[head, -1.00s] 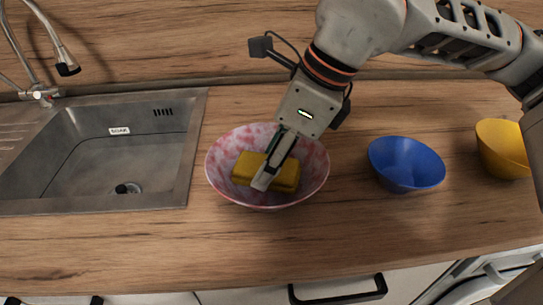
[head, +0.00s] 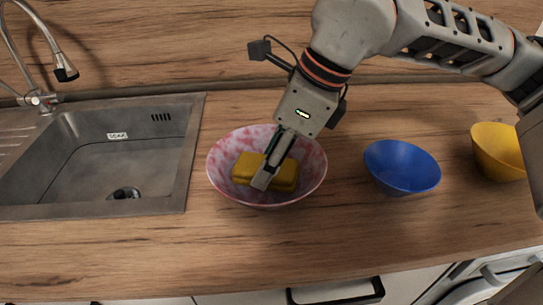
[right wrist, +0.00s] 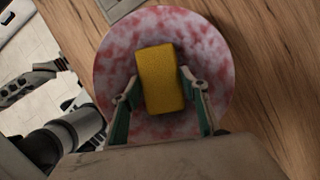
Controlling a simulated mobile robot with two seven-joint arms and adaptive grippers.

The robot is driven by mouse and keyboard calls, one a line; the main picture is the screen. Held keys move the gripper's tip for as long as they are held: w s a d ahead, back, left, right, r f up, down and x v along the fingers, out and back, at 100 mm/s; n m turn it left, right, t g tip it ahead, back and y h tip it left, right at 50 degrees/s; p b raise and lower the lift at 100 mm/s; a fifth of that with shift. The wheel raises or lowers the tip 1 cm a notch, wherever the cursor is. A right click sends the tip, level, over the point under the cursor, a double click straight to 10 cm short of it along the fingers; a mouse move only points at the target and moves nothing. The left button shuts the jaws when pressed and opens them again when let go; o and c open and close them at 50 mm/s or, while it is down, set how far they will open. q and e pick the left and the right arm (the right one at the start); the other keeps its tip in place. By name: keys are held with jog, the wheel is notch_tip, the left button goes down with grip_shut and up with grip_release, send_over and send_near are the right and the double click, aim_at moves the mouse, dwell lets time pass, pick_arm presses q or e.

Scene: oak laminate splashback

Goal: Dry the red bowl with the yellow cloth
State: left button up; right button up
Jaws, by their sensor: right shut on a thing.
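The red bowl (head: 226,176), mottled red and white, stands upright on the counter just right of the sink. The yellow cloth (head: 286,176) is a thick folded block inside the bowl. My right gripper (head: 264,178) reaches down into the bowl and is shut on the cloth. In the right wrist view the two fingers (right wrist: 162,98) sit on either side of the yellow cloth (right wrist: 160,66), with the red bowl (right wrist: 116,52) around it. Whether the cloth touches the bowl's bottom is hard to tell. My left gripper is not in view.
A blue bowl (head: 402,167) and a yellow bowl (head: 498,152) stand to the right on the counter. A steel sink (head: 110,165) with a tap (head: 42,98) lies at the left. The counter (head: 230,245) in front of the bowl is clear.

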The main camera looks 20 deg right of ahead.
jog(key=shift+s+a+f, duration=0.15)
jog(key=shift+s+a, duration=0.2)
jog(key=shift+s, duration=0.25)
jog(key=shift+w+d, duration=0.6)
jog(key=shift+w, duration=0.3)
jog(key=shift+s+a+r, duration=0.1)
jog(key=shift+r, duration=0.1)
jog(key=shift+s+a+p, duration=0.25)
jog(key=shift+s+p, duration=0.05)
jog(key=shift+s, duration=0.1)
jog(key=shift+s+a+f, duration=0.2)
jog(key=shift+s+a, duration=0.05)
jog(key=shift+s, duration=0.15)
